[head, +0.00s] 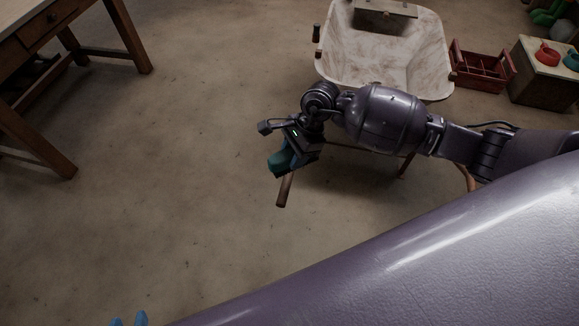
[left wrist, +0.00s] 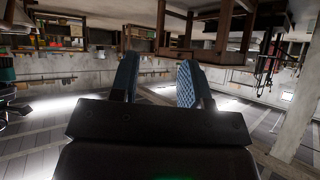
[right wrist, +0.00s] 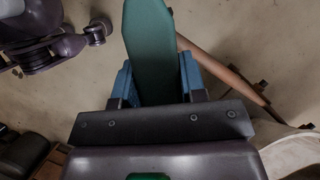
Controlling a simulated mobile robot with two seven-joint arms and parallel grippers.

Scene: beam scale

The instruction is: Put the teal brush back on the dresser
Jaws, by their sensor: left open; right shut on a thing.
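The teal brush (head: 279,163) is in my right gripper (head: 293,153), held over open floor in front of a wheelbarrow. In the right wrist view, the long teal brush (right wrist: 150,45) sticks out between the blue fingers of my right gripper (right wrist: 157,82), which are shut on it. My left gripper (head: 129,319) shows only its blue fingertips at the bottom edge of the head view. In the left wrist view, my left gripper (left wrist: 157,80) is open and empty. I cannot tell whether any piece in view is the dresser.
A wheelbarrow (head: 430,50) with wooden handles stands beyond my right arm. A wooden table with a drawer (head: 45,20) is at the upper left. A red crate (head: 482,67) and a low cabinet (head: 540,80) are at the upper right. The floor at left centre is clear.

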